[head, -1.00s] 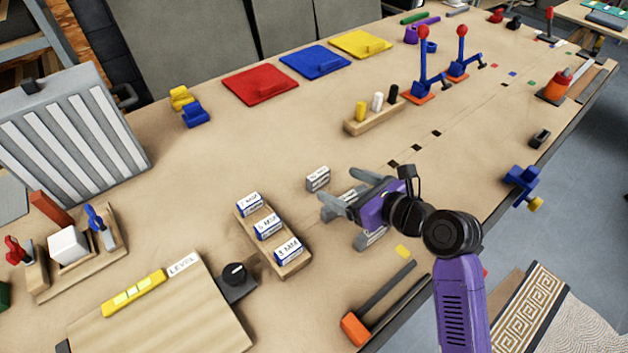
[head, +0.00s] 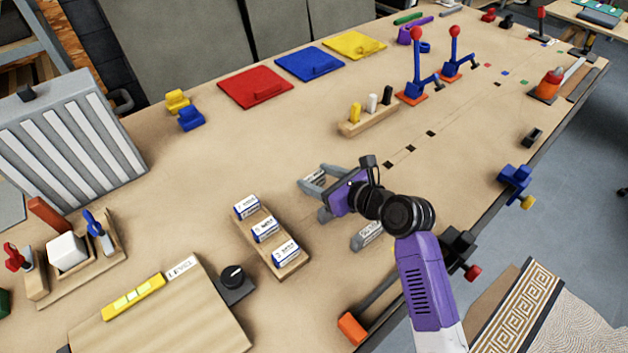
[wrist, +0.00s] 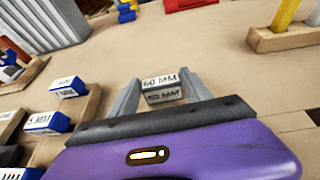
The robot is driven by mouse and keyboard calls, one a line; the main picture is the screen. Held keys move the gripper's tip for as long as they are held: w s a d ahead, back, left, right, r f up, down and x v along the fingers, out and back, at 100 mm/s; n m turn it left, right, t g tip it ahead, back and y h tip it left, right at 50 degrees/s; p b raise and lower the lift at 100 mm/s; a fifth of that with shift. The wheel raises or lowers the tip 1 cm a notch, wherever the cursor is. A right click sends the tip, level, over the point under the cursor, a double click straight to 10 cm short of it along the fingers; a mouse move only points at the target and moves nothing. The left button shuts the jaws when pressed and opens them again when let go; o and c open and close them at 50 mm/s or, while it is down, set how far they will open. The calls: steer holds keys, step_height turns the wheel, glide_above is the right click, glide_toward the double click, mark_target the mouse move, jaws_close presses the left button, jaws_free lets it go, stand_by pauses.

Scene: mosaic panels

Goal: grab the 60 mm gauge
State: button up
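The 60 mm gauge (wrist: 161,88) is a small grey block with pale faces marked in black, seen between the fingers in the wrist view. In the head view it (head: 315,178) also shows between the fingertips. My gripper (head: 311,180) is open, with one finger on each side of the gauge. In the wrist view, small gaps show between the gauge and both fingers. Another grey gauge block (head: 367,236) lies right of my gripper, its label unreadable. My purple gripper body covers the bench just behind the fingers.
A wooden rack (head: 293,267) with several blue and white labelled blocks stands left of my gripper. A wooden holder (head: 352,128) with yellow, white and black pegs stands farther back. The bench between the gripper and the coloured panels is clear.

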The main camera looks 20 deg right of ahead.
steer(key=c, duration=0.9)
steer(key=shift+r, duration=0.1)
steer(key=shift+c, duration=0.2)
